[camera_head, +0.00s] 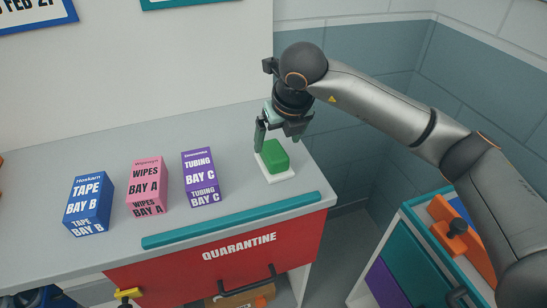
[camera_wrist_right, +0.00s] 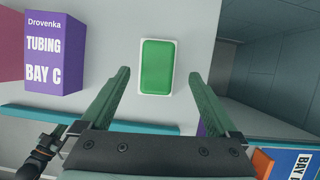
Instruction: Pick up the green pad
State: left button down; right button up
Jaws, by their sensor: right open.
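The green pad (camera_head: 274,155) is a small green block resting on a white base (camera_head: 279,177) near the right end of the grey counter. In the right wrist view the green pad (camera_wrist_right: 157,67) lies flat, framed by the white base's thin rim. My right gripper (camera_head: 277,143) is above and just behind the pad in the head view. In the right wrist view its two fingers (camera_wrist_right: 159,82) are spread wide, with the pad between and beyond their tips. The gripper is open and empty.
Left of the pad stand a purple TUBING box (camera_head: 200,177), a pink WIPES box (camera_head: 147,187) and a blue TAPE box (camera_head: 88,204). A teal strip (camera_head: 232,218) runs along the counter's front edge, above a red QUARANTINE panel (camera_head: 220,262). A teal cabinet (camera_head: 408,262) stands at right.

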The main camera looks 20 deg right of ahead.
aim_at(274, 150)
jog(key=x, duration=0.5)
jog(key=shift+s+a+f+p, duration=0.15)
jog(key=shift+a+f+p, duration=0.05)
jog(key=shift+p, duration=0.15)
jog(key=c, duration=1.5)
